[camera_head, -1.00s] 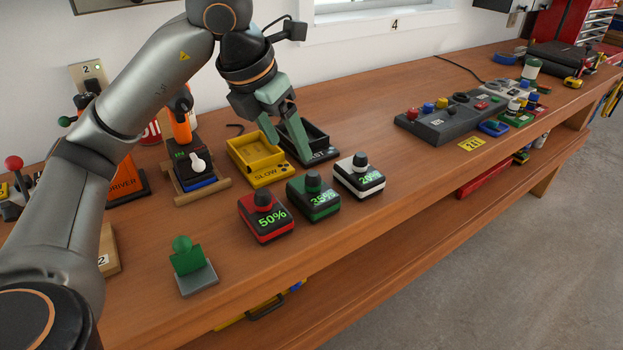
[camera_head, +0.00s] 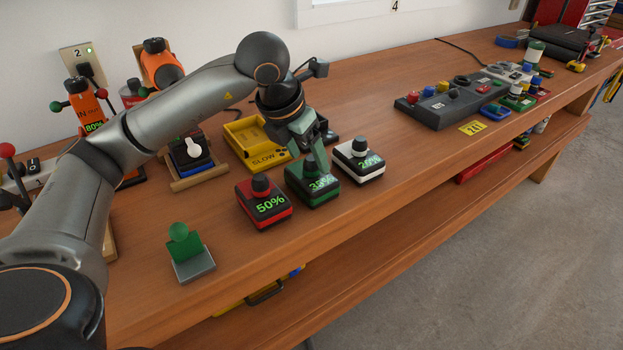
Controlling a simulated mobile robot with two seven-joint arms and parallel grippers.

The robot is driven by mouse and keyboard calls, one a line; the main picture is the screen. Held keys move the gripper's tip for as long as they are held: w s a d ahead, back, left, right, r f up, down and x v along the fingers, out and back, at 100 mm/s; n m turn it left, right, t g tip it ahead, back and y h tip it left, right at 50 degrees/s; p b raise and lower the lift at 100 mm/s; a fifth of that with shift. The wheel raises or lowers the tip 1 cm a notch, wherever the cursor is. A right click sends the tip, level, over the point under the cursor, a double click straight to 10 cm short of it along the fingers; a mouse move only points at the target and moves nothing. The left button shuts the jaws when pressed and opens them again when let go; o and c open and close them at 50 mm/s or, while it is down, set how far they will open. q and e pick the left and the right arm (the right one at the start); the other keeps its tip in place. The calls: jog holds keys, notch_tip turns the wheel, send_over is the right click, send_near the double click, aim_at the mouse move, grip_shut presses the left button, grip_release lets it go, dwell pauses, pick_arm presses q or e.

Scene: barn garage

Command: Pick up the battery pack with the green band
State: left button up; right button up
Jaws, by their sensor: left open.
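The battery pack with the green band (camera_head: 312,194) sits upright on the wooden bench, with a dark knob on top and a green "35%"-like readout, partly covered by a finger. It stands between the red-banded pack (camera_head: 264,203) reading 50% and the white-banded pack (camera_head: 359,162) reading 20%. My left gripper (camera_head: 308,162) is open, its green fingers pointing down at the top of the green-banded pack. One finger overlaps the pack in the picture; I cannot tell whether it touches. My right gripper is not in view.
The yellow SLOW tray (camera_head: 252,146) lies just behind the packs, with a dark tray mostly hidden behind my gripper. A green block on a grey base (camera_head: 189,254) stands front left. Bare bench (camera_head: 420,160) lies to the right, before the dark control box (camera_head: 446,105).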

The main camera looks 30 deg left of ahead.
pick_arm(q)
jog(key=shift+x, duration=0.8)
jog(key=shift+a, duration=0.1)
jog(key=shift+c, duration=0.4)
grip_shut()
jog(key=shift+r, duration=0.1)
